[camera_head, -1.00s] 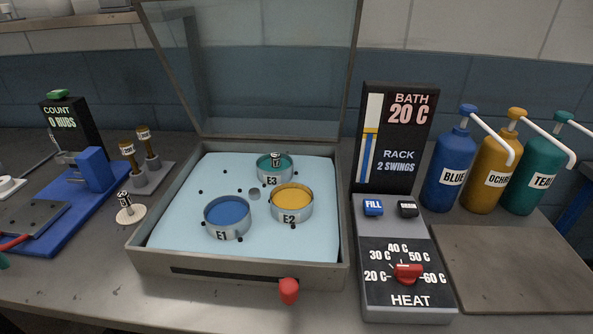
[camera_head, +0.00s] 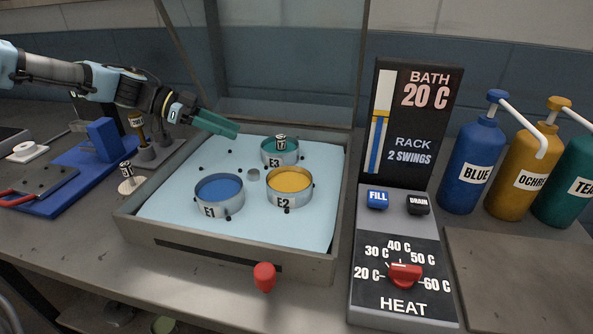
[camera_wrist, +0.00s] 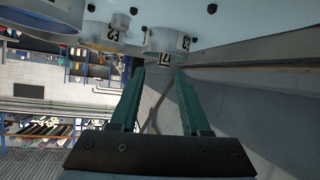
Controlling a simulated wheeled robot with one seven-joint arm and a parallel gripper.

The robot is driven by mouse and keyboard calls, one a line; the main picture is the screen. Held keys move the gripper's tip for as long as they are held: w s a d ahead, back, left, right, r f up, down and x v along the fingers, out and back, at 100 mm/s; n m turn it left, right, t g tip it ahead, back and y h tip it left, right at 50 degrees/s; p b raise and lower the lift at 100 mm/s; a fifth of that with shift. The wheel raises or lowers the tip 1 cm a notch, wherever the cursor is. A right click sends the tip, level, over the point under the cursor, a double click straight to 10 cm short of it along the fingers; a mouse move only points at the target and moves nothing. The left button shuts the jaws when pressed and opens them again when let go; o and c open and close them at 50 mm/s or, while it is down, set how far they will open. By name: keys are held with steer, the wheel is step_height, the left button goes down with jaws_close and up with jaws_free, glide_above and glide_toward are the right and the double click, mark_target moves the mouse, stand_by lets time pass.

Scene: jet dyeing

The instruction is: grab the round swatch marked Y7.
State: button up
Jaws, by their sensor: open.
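A small dark-and-white tag that seems to read Y7 (camera_head: 280,143) stands up in the teal cup E3 (camera_head: 268,158) at the back of the bath. Any round swatch below the tag is hidden in the cup. In the wrist view the tag (camera_wrist: 165,58) shows upside down just beyond the fingertips, roughly between them. My gripper (camera_head: 235,131) reaches in from the left, its teal fingers above the bath and left of the tag, apart from it. In the wrist view my gripper (camera_wrist: 160,72) is open and empty.
The blue cup E1 (camera_head: 219,190) and yellow cup E2 (camera_head: 289,184) stand in front of E3. A raised glass lid (camera_head: 290,55) stands behind the bath. A white round piece with a tag (camera_head: 131,186) lies left of the tub. The heat panel (camera_head: 404,270) is at right.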

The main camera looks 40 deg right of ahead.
mark_target(281, 149)
steer(key=shift+m+g+h, duration=0.3)
steer(key=shift+m, duration=0.1)
steer(key=s+d, duration=0.1)
steer(key=s+d+p, duration=0.1)
steer(key=d, duration=0.1)
steer(key=s+d+f, duration=0.1)
steer(key=shift+d+p, duration=0.2)
steer(key=shift+p, duration=0.15)
steer(key=p+x, duration=0.1)
steer(key=x, duration=0.1)
steer(key=p+x, duration=0.1)
steer(key=x, duration=0.1)
steer(key=p+x, duration=0.1)
steer(key=x, duration=0.1)
steer(key=shift+w+f+p, duration=0.1)
steer(key=shift+f+p, duration=0.15)
steer(key=shift+p, duration=0.05)
steer(key=shift+f, duration=0.15)
jaws_close()
